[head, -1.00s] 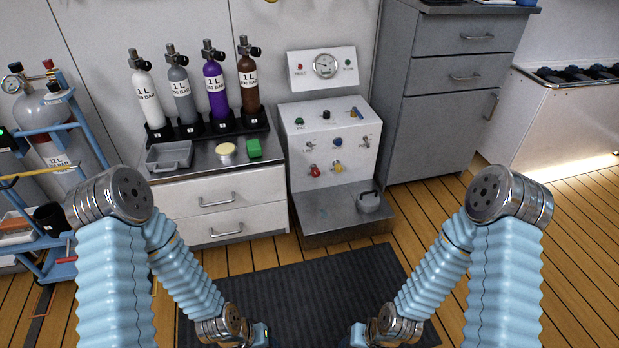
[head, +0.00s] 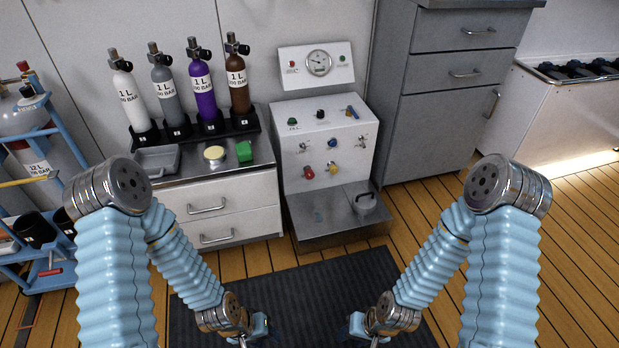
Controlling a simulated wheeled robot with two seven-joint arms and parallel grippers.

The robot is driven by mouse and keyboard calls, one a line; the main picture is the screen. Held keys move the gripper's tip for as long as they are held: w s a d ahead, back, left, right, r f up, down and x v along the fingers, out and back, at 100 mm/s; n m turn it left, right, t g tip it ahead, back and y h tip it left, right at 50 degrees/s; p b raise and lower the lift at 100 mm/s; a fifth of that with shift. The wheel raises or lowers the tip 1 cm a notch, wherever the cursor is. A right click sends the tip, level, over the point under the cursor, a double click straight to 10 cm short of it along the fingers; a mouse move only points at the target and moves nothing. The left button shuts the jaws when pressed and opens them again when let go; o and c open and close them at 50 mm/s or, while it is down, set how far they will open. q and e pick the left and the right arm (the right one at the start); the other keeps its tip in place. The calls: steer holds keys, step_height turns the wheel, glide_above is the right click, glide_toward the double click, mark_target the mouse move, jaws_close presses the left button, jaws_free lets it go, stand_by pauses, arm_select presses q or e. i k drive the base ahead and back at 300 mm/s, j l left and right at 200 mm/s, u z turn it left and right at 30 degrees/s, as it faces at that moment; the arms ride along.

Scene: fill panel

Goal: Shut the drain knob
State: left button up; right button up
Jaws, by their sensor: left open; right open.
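The fill panel (head: 318,150) stands ahead of me, a light grey box with several small knobs. The labels are too small to read, so I cannot tell which is the drain knob. My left gripper (head: 243,341) and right gripper (head: 376,342) are low at the bottom edge, open, empty and well apart from the panel. Their fingertips are barely visible.
A drawer counter (head: 222,190) with several gas cylinders stands left. A grey cabinet (head: 440,130) stands right. A dark mat (head: 300,290) covers the floor before me.

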mark_target(308, 173)
steer(key=i+j+z, duration=0.1)
steer(key=i+z, duration=0.15)
steer(key=z, duration=0.15)
steer(key=i+j+z, duration=0.15)
steer(key=z, duration=0.2)
steer(key=i+j+z, duration=0.25)
steer(key=z, duration=0.15)
steer(key=i, duration=0.1)
